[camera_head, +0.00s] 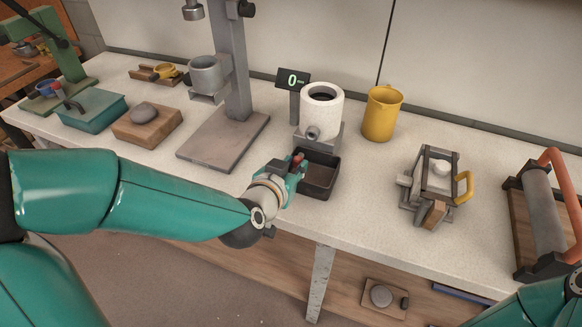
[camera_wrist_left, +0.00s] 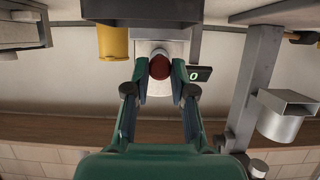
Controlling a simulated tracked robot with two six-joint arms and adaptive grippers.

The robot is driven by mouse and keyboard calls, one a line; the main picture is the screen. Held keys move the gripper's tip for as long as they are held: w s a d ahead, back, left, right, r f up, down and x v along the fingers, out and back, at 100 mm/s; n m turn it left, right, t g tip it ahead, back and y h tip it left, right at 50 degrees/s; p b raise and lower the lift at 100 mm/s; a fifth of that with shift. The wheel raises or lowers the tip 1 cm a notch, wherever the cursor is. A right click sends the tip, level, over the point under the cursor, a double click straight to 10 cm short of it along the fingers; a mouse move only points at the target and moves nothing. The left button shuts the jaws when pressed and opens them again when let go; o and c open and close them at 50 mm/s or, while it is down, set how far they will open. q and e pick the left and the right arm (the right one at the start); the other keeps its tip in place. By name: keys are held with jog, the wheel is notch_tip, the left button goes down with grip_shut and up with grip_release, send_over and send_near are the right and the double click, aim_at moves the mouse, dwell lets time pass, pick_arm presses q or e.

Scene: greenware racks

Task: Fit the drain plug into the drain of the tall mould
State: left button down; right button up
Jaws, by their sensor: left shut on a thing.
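The tall mould (camera_head: 328,103) is a white cylinder with a dark open top, upright on a grey stand. Its drain (camera_head: 312,132) is a short grey spout low on the front. My left gripper (camera_head: 298,164) is below and left of the drain, shut on the red drain plug (camera_head: 298,157). In the left wrist view the plug (camera_wrist_left: 160,67) sits between both fingertips, in front of the mould and stand. The plug looks apart from the drain in the head view. Of my right arm only a teal link shows at the lower right; its gripper is out of view.
A dark bin (camera_head: 319,185) stands under the drain, close to my left gripper. A display reading 0 (camera_head: 292,80) is behind left. A yellow jug (camera_head: 382,113) stands right of the mould. A grey column stand (camera_head: 238,70) rises to the left. A clamped mould (camera_head: 438,180) lies further right.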

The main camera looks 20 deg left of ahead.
pick_arm(q)
jog(key=shift+w, duration=2.55)
jog(key=shift+r, duration=0.1)
jog(key=shift+w, duration=0.3)
jog(key=shift+w, duration=0.3)
jog(key=shift+w+d, duration=0.15)
jog(key=shift+w, duration=0.7)
dwell(2.0)
jog(key=c, duration=0.9)
grip_release()
jog(key=o, duration=0.5)
